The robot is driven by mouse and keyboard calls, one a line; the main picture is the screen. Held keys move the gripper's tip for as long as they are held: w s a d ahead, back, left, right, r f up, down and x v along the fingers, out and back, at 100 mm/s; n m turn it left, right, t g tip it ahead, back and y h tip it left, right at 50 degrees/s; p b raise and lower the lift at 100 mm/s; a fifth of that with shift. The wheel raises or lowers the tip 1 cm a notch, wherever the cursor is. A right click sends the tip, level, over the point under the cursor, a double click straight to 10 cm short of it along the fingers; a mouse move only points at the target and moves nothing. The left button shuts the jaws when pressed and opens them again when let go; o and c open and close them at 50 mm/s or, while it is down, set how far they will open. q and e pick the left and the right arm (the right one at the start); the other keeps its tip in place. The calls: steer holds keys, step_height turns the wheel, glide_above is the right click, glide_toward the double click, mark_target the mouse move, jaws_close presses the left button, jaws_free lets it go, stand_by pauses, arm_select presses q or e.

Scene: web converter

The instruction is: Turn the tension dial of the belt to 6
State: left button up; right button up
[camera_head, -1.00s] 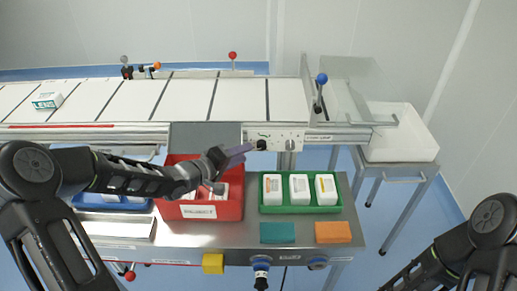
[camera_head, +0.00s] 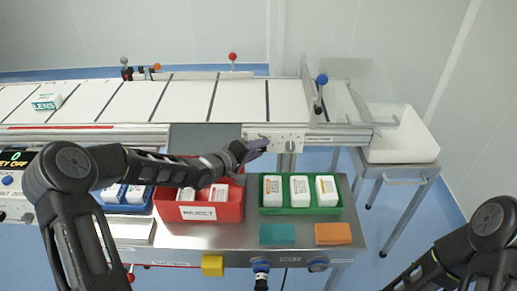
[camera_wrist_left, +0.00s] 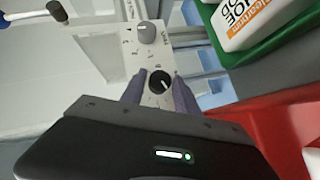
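The belt's front panel (camera_head: 283,139) is pale and carries knobs. In the left wrist view a black round dial (camera_wrist_left: 160,82) with a white pointer line sits on the panel, and a grey dial (camera_wrist_left: 146,32) lies beyond it.
A red reject bin (camera_head: 215,211) and a green tray (camera_head: 300,208) of white boxes stand below the panel. A blue-knobbed lever (camera_head: 320,85) rises right of it. A lens box (camera_head: 46,101) lies on the belt (camera_head: 135,100).

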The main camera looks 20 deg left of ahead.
arm_select(q)
jaws_close()
